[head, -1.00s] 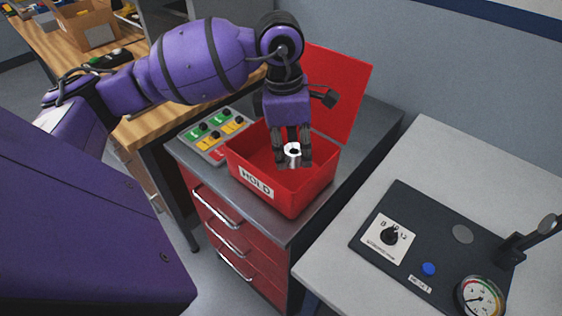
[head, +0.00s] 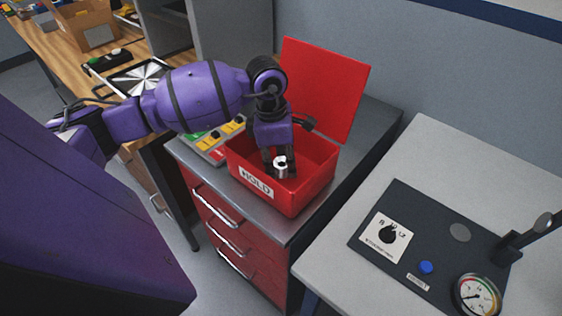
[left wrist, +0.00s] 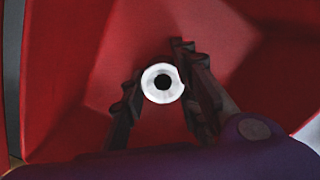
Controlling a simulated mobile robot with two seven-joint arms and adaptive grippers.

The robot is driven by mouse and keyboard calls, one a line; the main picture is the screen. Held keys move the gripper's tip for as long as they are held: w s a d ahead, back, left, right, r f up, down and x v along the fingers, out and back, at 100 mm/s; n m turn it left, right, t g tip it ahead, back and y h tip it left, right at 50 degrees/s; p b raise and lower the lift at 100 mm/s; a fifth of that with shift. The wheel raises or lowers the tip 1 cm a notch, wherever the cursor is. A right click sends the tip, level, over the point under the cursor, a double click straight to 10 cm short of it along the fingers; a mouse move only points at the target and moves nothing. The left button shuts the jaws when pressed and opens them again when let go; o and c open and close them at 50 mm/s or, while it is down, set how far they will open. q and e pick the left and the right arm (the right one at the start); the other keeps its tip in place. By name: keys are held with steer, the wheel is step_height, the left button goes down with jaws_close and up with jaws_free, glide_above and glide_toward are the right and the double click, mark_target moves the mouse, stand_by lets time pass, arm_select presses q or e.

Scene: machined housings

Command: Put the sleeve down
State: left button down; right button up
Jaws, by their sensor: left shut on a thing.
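The sleeve (head: 281,163) is a small light metal ring with a dark bore. My left gripper (head: 281,168) is shut on it, inside the opening of the red HOLD box (head: 318,188). In the left wrist view the sleeve (left wrist: 162,83) sits end-on between the two dark fingers (left wrist: 160,95), with red box walls (left wrist: 60,110) around it. Whether the sleeve touches the box floor cannot be told. My right gripper is not in view.
The box's red lid (head: 325,85) stands open at the back. A panel with coloured buttons (head: 212,145) lies left of the box on the drawer cabinet (head: 359,152). A grey table with a gauge panel (head: 410,245) stands at right.

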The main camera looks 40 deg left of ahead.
mark_target(275, 161)
arm_select(q)
steer(key=shift+f, duration=0.1)
steer(key=c, duration=1.8)
jaws_free()
steer(key=shift+f, duration=0.15)
steer(key=o, duration=0.5)
steer(key=shift+c, duration=0.2)
step_height(275, 161, up, 12)
steer(key=a, duration=0.1)
steer(key=shift+s+r, duration=0.25)
steer(key=shift+s, duration=0.2)
